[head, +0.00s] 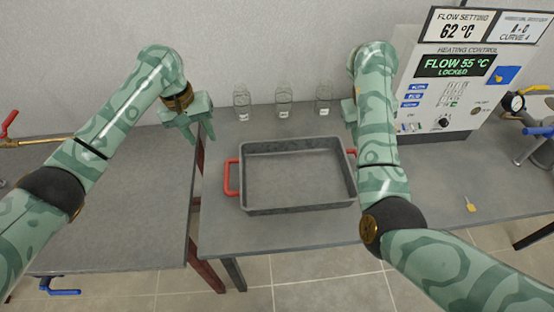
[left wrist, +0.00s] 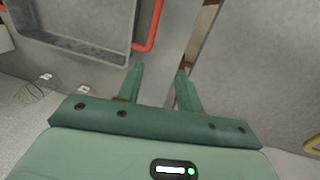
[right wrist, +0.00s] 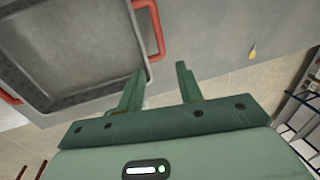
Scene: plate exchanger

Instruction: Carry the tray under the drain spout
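A grey rectangular tray (head: 296,206) with red handles sits flat on the right-hand table and looks empty. Its left red handle (head: 231,178) is clear in the head view. The right handle is partly hidden there by my right arm, but shows in the right wrist view (right wrist: 152,28). My left gripper (head: 201,135) is open and empty, above and to the left of the tray, apart from the handle; it also shows in the left wrist view (left wrist: 158,72). My right gripper (right wrist: 155,68) is open and empty beside the right handle. I cannot make out a drain spout.
Several glass jars, one (head: 283,101) in the middle, stand behind the tray. A heating control panel (head: 455,85) stands at the right back. A yellow tag (head: 469,204) lies on the right table. A brass pipe with a red-handled valve (head: 8,124) is at the far left.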

